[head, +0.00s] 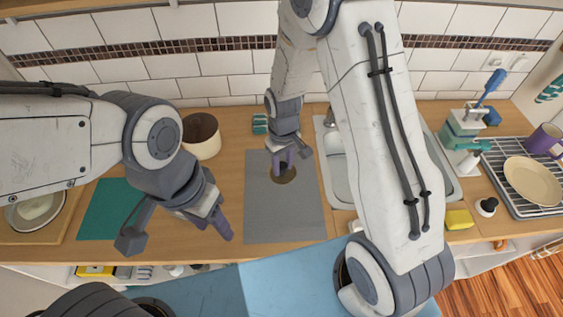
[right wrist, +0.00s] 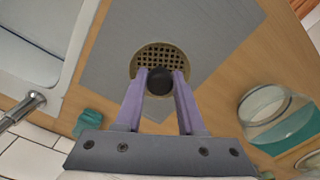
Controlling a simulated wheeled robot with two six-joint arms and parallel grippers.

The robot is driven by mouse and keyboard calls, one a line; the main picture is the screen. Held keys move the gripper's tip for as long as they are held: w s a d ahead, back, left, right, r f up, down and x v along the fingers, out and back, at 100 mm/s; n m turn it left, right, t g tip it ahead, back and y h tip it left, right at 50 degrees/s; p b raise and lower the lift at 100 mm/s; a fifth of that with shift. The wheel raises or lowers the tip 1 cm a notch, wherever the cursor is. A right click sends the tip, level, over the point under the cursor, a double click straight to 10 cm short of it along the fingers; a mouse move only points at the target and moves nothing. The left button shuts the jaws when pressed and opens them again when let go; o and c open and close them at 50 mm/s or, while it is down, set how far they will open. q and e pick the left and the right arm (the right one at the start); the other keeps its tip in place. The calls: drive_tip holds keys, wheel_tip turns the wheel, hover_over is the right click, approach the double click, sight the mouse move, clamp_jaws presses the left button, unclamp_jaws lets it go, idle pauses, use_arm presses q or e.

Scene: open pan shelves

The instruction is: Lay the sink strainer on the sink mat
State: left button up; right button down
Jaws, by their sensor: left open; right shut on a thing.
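The sink strainer (right wrist: 174,56) is a round brass-coloured disc with a grid of holes and a black knob (right wrist: 160,82). My right gripper (head: 283,162) is shut on the knob. In the head view the strainer (head: 284,177) shows below the fingers, over the upper middle of the grey sink mat (head: 264,217). The mat (right wrist: 115,65) lies under it in the right wrist view too. I cannot tell whether the strainer touches the mat. My left gripper (head: 221,226) is open and empty, left of the mat's lower part.
The sink (head: 341,180) is right of the mat, partly hidden by my right arm. A dark-lidded jar (head: 201,135) and a teal mat (head: 107,210) are to the left. A teal item (head: 260,124) lies behind the mat. A dish rack with a plate (head: 533,179) stands far right.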

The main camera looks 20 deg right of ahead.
sight(282, 178)
drive_tip(key=shift+a+f+b, duration=0.1)
drive_tip(key=shift+f+b, duration=2.25)
drive_tip(key=shift+f, duration=0.8)
drive_tip(key=shift+c, duration=2.2)
unclamp_jaws()
wheel_tip(282, 178, up, 11)
drive_tip(key=shift+s+f+b, duration=0.1)
drive_tip(key=shift+f+b, duration=0.1)
drive_tip(key=shift+b, duration=0.55)
